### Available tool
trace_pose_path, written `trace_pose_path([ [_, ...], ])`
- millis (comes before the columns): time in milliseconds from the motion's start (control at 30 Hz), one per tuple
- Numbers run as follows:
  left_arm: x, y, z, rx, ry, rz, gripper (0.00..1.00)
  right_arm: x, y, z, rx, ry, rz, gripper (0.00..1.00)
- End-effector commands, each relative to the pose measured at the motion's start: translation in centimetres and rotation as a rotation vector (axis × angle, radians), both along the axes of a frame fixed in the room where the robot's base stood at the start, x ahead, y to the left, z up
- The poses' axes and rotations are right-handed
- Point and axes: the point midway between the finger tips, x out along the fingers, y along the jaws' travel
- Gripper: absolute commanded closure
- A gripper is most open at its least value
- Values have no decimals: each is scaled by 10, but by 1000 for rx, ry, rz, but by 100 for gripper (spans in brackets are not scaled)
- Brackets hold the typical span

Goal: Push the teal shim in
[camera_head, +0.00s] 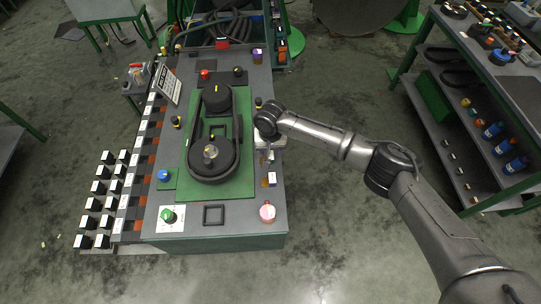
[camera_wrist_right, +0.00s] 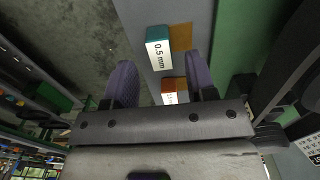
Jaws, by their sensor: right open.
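The teal shim (camera_wrist_right: 157,48) shows in the right wrist view as a block with a teal top and a white face marked "0.5 mm". It lies on the grey bench top beside an orange-brown patch (camera_wrist_right: 181,38). My right gripper (camera_wrist_right: 160,66) is open, with its two dark fingers apart and the teal shim just beyond their tips, between their lines. An orange block with a white label (camera_wrist_right: 169,92) shows between the fingers. In the head view my right gripper (camera_head: 266,150) is over the bench's right edge, and I cannot make out the teal shim there. My left gripper is not in view.
The bench (camera_head: 230,226) carries a green plate (camera_head: 238,190) with a dark belt-and-pulley assembly (camera_head: 212,140). A pink-topped cup (camera_head: 267,212) stands at the front right corner. Black-and-white blocks (camera_head: 103,187) line the left side. A shelf (camera_head: 470,75) stands at right.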

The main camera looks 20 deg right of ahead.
Motion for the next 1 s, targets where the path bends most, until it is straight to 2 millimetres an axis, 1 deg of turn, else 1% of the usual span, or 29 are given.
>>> trace_pose_path([
  [33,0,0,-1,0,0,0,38,0,0,-9,-1,1,0,49],
  [100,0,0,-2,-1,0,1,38,0,0,-17,-1,1,1,49],
  [300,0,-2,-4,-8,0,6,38,0,1,-32,1,0,2,49],
  [500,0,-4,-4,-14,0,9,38,0,0,-37,1,-1,1,49],
  [733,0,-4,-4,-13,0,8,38,0,0,-37,1,-1,1,49],
  [1000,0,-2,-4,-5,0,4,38,0,0,-37,1,-1,2,75],
])
